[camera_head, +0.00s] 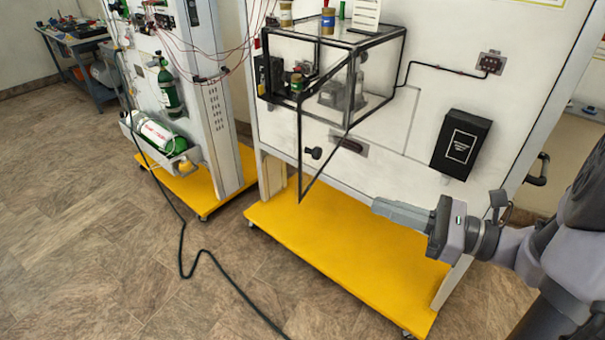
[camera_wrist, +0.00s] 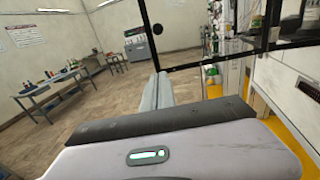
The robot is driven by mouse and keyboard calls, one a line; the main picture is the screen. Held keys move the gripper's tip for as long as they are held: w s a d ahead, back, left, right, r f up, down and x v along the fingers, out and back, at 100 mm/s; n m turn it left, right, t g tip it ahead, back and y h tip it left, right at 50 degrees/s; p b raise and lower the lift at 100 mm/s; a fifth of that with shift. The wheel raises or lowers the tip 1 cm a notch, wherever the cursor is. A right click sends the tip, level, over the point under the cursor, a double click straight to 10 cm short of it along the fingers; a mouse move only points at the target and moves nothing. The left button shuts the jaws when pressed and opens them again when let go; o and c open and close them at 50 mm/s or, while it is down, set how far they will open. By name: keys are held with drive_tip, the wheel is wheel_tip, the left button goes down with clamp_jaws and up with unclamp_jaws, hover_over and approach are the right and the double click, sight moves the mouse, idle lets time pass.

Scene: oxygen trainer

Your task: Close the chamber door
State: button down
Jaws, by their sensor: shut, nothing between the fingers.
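The clear, black-framed chamber (camera_head: 375,85) is fixed to the white board. Its clear door (camera_head: 322,168) stands open, swung outward, with its lower outer corner hanging over the yellow base. A black knob (camera_head: 313,153) shows at the door, but I cannot tell exactly how it is mounted. My gripper (camera_head: 376,206) is shut and empty, to the right of the door and below the chamber, apart from it in the head view. In the wrist view, the gripper (camera_wrist: 157,78) points past the lower corner of a black frame (camera_wrist: 147,35), apparently the door's; contact is unclear.
A black box (camera_head: 461,144) is on the board above my gripper. The yellow base (camera_head: 345,240) extends below. Bottles (camera_head: 327,20) stand on the chamber top. A second board with green cylinders (camera_head: 168,88) stands left, and a dark hose (camera_head: 184,245) lies on the floor.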

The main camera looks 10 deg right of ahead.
sight(303, 181)
drive_tip(key=b+x, duration=0.3)
drive_tip(key=x, duration=1)
drive_tip(key=shift+w+a, duration=0.2)
drive_tip(key=shift+a, duration=0.05)
